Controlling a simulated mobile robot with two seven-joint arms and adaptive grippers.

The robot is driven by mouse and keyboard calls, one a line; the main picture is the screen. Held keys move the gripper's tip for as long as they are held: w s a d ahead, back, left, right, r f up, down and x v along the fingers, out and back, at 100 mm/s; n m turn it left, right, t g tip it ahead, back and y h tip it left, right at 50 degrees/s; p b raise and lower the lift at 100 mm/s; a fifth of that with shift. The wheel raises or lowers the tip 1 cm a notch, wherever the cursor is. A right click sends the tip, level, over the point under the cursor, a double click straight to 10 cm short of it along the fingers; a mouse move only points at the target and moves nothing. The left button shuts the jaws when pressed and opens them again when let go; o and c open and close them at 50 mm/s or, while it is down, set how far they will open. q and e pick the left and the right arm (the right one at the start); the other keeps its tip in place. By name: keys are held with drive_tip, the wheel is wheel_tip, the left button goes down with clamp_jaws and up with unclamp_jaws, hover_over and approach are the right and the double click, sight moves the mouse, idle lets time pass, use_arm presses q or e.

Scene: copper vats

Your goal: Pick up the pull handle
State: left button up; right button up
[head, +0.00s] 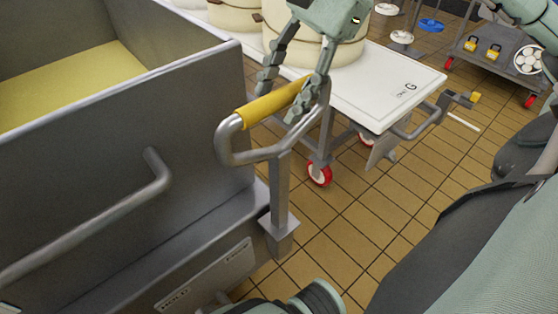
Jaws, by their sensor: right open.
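The pull handle (256,111) is a bent grey metal tube with a yellow grip. It stands on a metal post at the corner of a large grey tub. My right gripper (279,101) comes down from the top over the far end of the yellow grip. Its fingers are spread, one on the far side of the grip and one on the near side, partly covering that end. I cannot tell whether they touch it. My left gripper is not in view.
The grey tub (205,120) with a yellow floor inside fills the left. A white-topped cart (370,95) with cream round containers and red wheels stands just behind the handle. A dark trolley (500,65) is at the far right. Tiled floor (350,235) is open between.

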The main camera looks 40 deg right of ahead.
drive_tip(key=shift+w+a+f, duration=0.1)
drive_tip(key=shift+a+f, duration=0.2)
drive_tip(key=shift+f, duration=0.35)
drive_tip(key=shift+f+b, duration=0.25)
drive_tip(key=shift+b, duration=0.15)
clamp_jaws()
idle(0.4)
drive_tip(key=shift+r, duration=0.1)
